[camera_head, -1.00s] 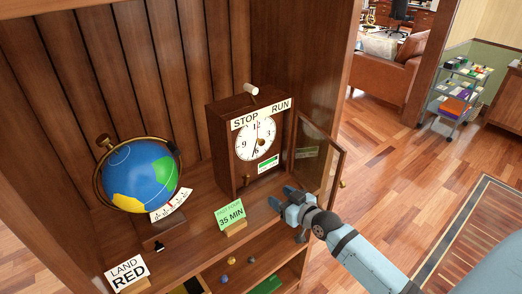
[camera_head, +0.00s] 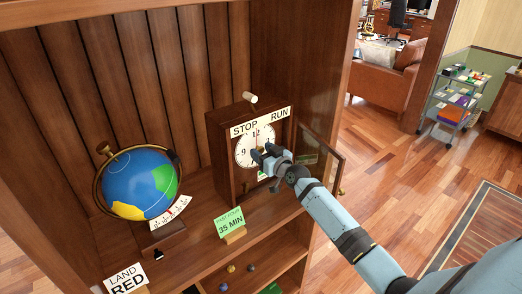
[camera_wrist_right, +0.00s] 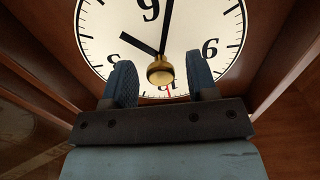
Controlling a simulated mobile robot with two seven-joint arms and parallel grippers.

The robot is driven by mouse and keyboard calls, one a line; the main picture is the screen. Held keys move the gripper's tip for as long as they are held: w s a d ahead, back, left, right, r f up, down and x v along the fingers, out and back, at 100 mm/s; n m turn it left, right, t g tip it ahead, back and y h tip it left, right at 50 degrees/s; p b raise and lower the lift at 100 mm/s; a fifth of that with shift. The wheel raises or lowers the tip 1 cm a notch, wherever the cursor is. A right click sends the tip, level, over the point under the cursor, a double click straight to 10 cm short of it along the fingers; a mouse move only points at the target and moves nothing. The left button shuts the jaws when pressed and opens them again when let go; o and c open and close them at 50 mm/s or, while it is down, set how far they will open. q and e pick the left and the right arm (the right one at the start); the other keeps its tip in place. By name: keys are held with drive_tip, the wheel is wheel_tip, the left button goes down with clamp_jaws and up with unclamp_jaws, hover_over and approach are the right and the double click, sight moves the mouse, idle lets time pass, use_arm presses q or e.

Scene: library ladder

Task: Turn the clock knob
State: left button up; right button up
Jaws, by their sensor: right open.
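The wooden clock (camera_head: 222,160) stands on the shelf with its white dial (camera_head: 243,153) uncovered and its glass door (camera_head: 330,165) swung open to the right. In the right wrist view, a round brass knob (camera_wrist_right: 160,70) sits on the dial (camera_wrist_right: 100,30) where the black hands meet. My right gripper (camera_head: 262,154) is at the front of the dial and hides part of it. In the right wrist view, its two blue fingers (camera_wrist_right: 160,82) are apart, one on each side of the knob, with gaps visible. My left gripper is not in view.
A globe (camera_head: 140,184) stands to the left. A green 35 MIN card (camera_head: 230,222) and a LAND RED card (camera_head: 126,279) stand at the shelf's front. The open door is close to my right arm.

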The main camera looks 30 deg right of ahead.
drive_tip(key=shift+w, duration=0.45)
drive_tip(key=shift+c, duration=0.2)
drive_tip(key=c, duration=0.9)
drive_tip(key=shift+o, duration=0.2)
drive_tip(key=shift+m, duration=1.2)
drive_tip(key=o, duration=0.9)
drive_tip(key=shift+s, duration=0.1)
drive_tip(key=s+b, duration=0.1)
drive_tip(key=s, duration=1.2)
drive_tip(key=shift+s+d, duration=0.35)
drive_tip(key=shift+d, duration=0.1)
